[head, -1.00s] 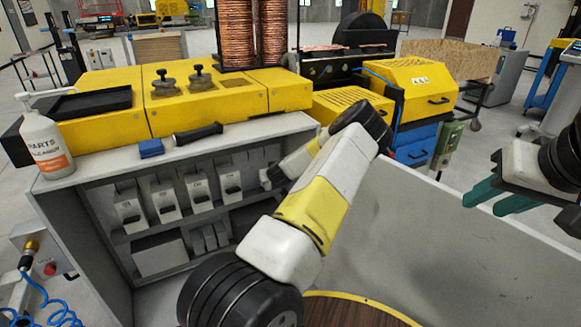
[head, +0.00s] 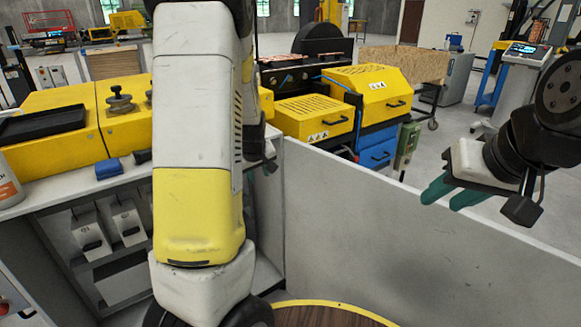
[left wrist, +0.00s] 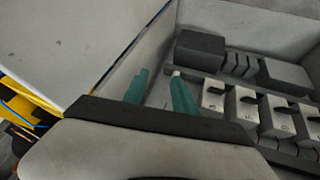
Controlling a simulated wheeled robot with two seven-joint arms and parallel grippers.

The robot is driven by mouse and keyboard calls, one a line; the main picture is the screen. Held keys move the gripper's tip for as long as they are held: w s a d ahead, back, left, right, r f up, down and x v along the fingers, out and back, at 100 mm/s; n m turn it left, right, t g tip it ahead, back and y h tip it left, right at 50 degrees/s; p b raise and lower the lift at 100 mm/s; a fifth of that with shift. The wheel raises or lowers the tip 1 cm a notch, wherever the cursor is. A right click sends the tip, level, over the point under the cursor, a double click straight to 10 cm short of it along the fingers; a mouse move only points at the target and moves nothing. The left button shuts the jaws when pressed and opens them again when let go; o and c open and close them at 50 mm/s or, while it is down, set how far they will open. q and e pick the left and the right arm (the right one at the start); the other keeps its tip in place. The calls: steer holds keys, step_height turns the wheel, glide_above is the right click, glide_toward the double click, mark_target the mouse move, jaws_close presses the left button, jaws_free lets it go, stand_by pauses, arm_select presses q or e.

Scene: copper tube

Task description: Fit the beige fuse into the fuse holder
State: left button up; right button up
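No beige fuse can be made out. White holder blocks with black handles stand in a row in the grey cabinet; one (head: 126,226) shows in the head view, and several show in the left wrist view, such as this block (left wrist: 243,106). I cannot tell which is the fuse holder. My left gripper (left wrist: 158,86) has its teal fingers apart inside the cabinet, left of the blocks. A small pale spot shows at one fingertip, too small to identify. In the head view my left arm mostly hides this gripper. My right gripper (head: 448,194) is open and empty, right of the grey panel.
A grey panel (head: 390,230) runs beside the cabinet. Dark grey boxes (left wrist: 200,50) sit by the blocks. Yellow machines (head: 312,117) stand behind.

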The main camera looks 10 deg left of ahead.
arm_select(q)
steer(key=s+d+r+m+h, duration=0.4)
steer(key=s+d+r, duration=0.6)
steer(key=s+r, duration=0.25)
steer(key=s+d+r+m, duration=0.2)
steer(key=s+r, duration=0.1)
steer(key=s, duration=0.4)
steer(key=s+d+r+m, duration=0.2)
steer(key=s, duration=0.5)
steer(key=shift+d+r+m, duration=0.3)
steer(key=shift+r+m, duration=0.1)
steer(key=shift+s, duration=0.15)
